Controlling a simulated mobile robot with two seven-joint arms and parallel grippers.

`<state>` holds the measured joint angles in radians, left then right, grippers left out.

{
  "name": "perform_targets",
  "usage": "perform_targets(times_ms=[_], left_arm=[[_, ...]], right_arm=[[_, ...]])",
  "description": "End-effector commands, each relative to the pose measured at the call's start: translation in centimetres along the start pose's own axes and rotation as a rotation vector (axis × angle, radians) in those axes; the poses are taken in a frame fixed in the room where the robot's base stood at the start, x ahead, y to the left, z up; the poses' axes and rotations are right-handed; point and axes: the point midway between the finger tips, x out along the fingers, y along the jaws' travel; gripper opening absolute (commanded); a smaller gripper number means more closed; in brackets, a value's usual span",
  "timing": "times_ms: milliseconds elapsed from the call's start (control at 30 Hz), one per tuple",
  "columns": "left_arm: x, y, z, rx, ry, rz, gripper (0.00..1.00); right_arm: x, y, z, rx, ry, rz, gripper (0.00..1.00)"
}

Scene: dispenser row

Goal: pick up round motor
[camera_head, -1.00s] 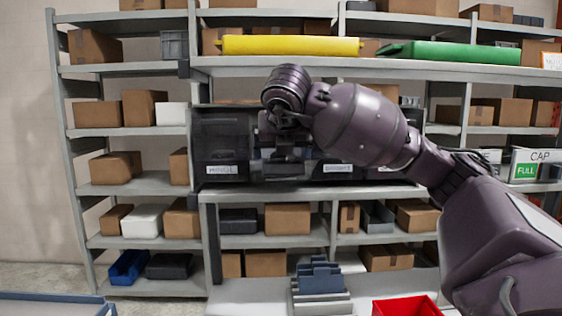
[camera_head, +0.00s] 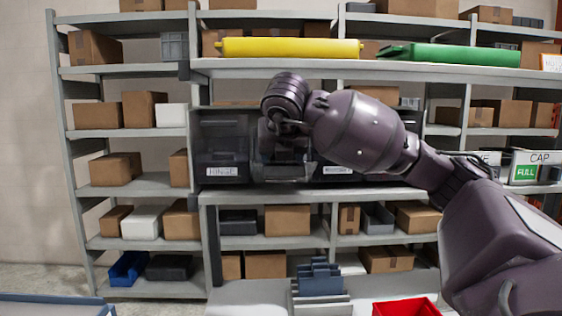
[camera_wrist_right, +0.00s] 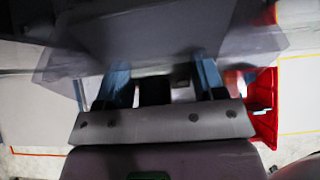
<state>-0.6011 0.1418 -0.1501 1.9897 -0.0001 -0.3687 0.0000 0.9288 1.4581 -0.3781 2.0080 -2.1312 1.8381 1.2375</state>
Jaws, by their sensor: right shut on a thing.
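A row of dark see-through dispenser bins (camera_head: 221,150) stands on the middle shelf. My right gripper (camera_head: 284,146) is at the middle bin (camera_head: 284,177) of the part I can see, and my wrist covers most of its opening. In the right wrist view the two blue-grey fingers of my right gripper (camera_wrist_right: 162,82) stand apart behind a see-through grey panel (camera_wrist_right: 150,35). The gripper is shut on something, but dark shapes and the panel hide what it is. I cannot make out the round motor. My left gripper is not in view.
A red tray (camera_head: 405,307) and a stepped grey-blue stand (camera_head: 320,285) are on the front surface. A shelf board (camera_head: 375,70) with yellow and green covers runs above the bins. Cardboard boxes fill the side shelves. My right arm covers the right part of the row.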

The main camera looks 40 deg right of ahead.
Motion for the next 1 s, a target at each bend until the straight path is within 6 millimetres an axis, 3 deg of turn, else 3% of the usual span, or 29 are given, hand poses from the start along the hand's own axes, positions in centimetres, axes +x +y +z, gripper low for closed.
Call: perform_targets(times_ms=[400, 733, 1000], left_arm=[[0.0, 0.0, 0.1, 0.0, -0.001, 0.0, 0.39], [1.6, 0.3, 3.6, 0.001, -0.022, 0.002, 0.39], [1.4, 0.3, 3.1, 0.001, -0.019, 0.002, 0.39]], right_arm=[[-2.2, 0.0, 2.2, 0.003, -0.003, 0.003, 0.33], [-2.4, 0.1, 0.4, -0.005, -0.295, -0.002, 0.33], [-6.9, 0.0, 2.9, 0.005, -0.306, 0.004, 0.33]])
